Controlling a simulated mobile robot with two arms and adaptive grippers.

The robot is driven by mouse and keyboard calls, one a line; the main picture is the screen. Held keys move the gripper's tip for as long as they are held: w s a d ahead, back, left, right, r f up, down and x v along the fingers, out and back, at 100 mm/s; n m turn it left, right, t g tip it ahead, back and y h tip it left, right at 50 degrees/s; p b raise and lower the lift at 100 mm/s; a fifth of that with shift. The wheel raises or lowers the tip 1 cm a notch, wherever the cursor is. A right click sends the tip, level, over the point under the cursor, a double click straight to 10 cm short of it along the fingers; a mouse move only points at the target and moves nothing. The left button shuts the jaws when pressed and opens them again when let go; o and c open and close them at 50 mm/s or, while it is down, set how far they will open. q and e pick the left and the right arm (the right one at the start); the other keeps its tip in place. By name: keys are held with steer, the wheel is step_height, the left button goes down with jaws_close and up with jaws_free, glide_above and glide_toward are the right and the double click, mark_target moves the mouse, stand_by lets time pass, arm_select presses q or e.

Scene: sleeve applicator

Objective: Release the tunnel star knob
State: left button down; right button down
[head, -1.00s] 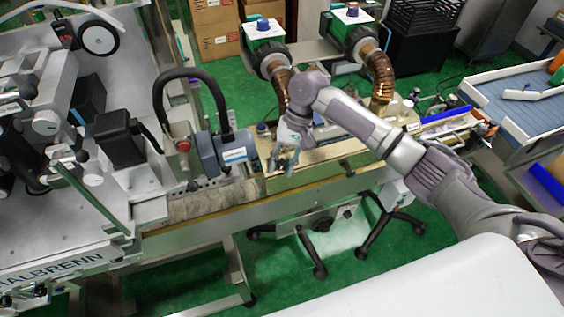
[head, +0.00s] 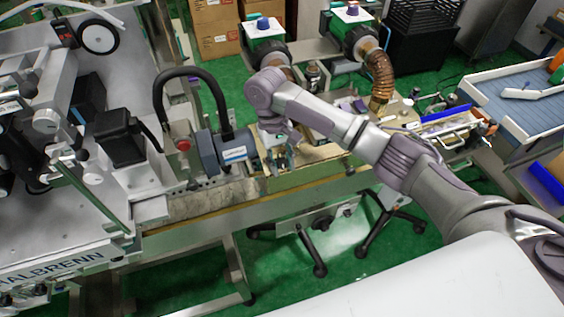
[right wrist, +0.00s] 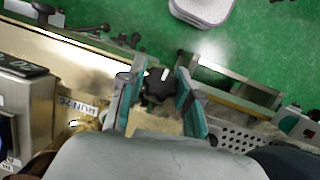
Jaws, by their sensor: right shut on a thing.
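The tunnel star knob (right wrist: 158,86) is a dark, lobed knob with a small white mark, seen in the right wrist view at the end of the tan tunnel housing (right wrist: 55,62). My right gripper (right wrist: 157,92) is shut on it, with one teal-lined finger on each side. In the head view my right gripper (head: 278,161) is at the left end of the tunnel, beside the grey-blue motor (head: 233,152). The knob is hidden there behind the gripper and arm. My left gripper is not in view.
A conveyor (head: 205,204) runs below the tunnel. The labelling machine (head: 75,205) with a black cable loop stands to the left. Two green-topped blowers (head: 263,38) with copper hoses stand behind. A blue-grey table (head: 525,100) is at the right.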

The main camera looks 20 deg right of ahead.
steer(key=shift+s+f, duration=0.1)
steer(key=shift+f, duration=0.05)
steer(key=c, duration=0.8)
jaws_free()
steer(key=shift+r, duration=0.3)
steer(key=v, duration=1.1)
steer(key=shift+w+a+r, duration=0.1)
steer(key=shift+w+r, duration=0.1)
steer(key=shift+w, duration=0.05)
steer(key=shift+s, duration=0.1)
